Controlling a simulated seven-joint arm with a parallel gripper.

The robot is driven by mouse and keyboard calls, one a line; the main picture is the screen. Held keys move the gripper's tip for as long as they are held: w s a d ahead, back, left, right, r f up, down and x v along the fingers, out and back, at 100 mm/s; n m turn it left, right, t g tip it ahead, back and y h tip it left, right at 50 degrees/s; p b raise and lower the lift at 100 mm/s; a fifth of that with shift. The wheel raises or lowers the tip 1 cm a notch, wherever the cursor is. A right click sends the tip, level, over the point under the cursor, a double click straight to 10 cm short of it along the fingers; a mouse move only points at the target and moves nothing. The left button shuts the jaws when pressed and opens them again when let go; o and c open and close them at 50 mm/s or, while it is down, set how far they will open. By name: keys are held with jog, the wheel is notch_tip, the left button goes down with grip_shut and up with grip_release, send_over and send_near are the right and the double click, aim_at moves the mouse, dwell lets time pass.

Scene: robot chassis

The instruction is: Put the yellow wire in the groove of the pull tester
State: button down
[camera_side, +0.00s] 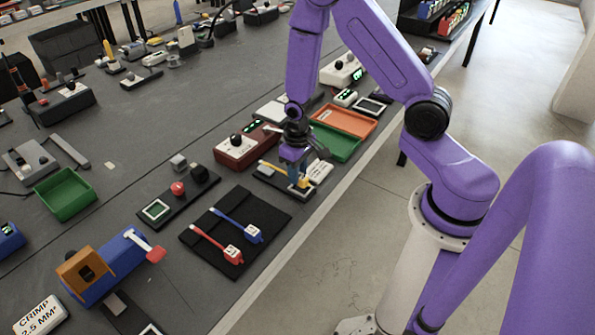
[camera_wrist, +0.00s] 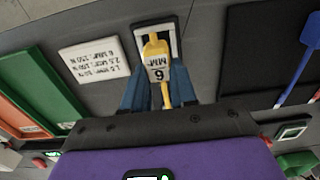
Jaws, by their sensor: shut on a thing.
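The yellow wire (camera_wrist: 155,48) is held between the blue fingers of my gripper (camera_wrist: 160,88), which is shut on it. Its white tag reading "6 MM" faces the wrist camera. In the side view my gripper (camera_side: 295,172) is low over the bench, and the yellow wire (camera_side: 269,166) shows to its left. Below the wire is a dark panel with a pale frame (camera_wrist: 172,22), also partly visible in the side view (camera_side: 301,190). It may belong to the pull tester. I cannot see a groove, nor tell whether the wire touches anything.
A black mat (camera_side: 205,254) with a red and a blue wire lies front-left of my gripper. A white printed card (camera_wrist: 94,60) lies beside it. Green (camera_side: 335,148) and orange (camera_side: 352,118) trays stand behind. A plate with a red button (camera_side: 178,188) is left.

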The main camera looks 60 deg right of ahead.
jog(key=shift+f, duration=0.95)
jog(key=c, duration=0.8)
grip_release()
notch_tip(320, 180, up, 18)
jog(key=shift+f, duration=0.25)
jog(key=s+a+r+n, duration=0.2)
jog(key=s+n, duration=0.2)
jog(key=s, duration=0.3)
jog(key=s+a+r+n, duration=0.2)
jog(key=s+a+n, duration=0.1)
jog(key=s, duration=0.4)
jog(key=s+a+r+n, duration=0.2)
jog(key=s+a+n, duration=0.1)
jog(key=s+n, duration=0.2)
jog(key=s, duration=0.2)
jog(key=shift+s+a+n, duration=0.15)
jog(key=shift+s+n, duration=0.15)
jog(key=shift+s, duration=0.1)
